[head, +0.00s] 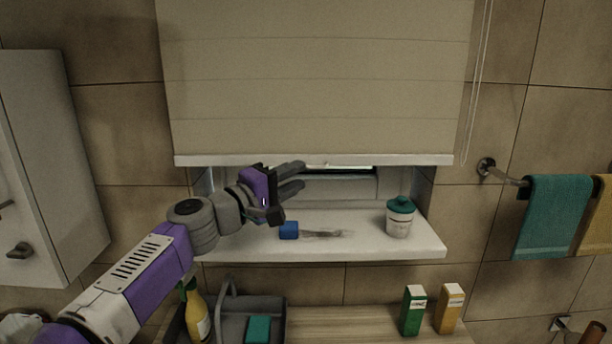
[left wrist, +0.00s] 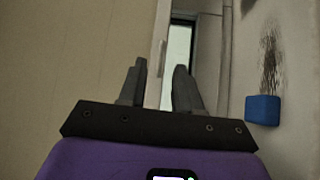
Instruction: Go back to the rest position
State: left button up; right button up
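My left gripper (head: 292,178) is raised above the white window sill (head: 375,248), in front of the lower edge of the roller blind (head: 320,75). In the left wrist view its two grey fingers (left wrist: 160,85) stand apart with nothing between them. A blue block (head: 289,230) rests on the sill below the gripper, beside a dark smudge (head: 322,234). The block also shows at the right of the left wrist view (left wrist: 263,110), clear of the fingers. My right gripper is in neither view.
A white jar with a teal lid (head: 400,217) stands on the sill's right. Below are a yellow bottle (head: 197,318), a grey caddy (head: 236,308) with a teal item, and green (head: 413,311) and yellow (head: 450,308) cartons. A white cabinet (head: 50,150) hangs left; towels (head: 553,215) hang right.

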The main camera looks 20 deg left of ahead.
pick_arm(q)
jog(key=shift+v, duration=1.1)
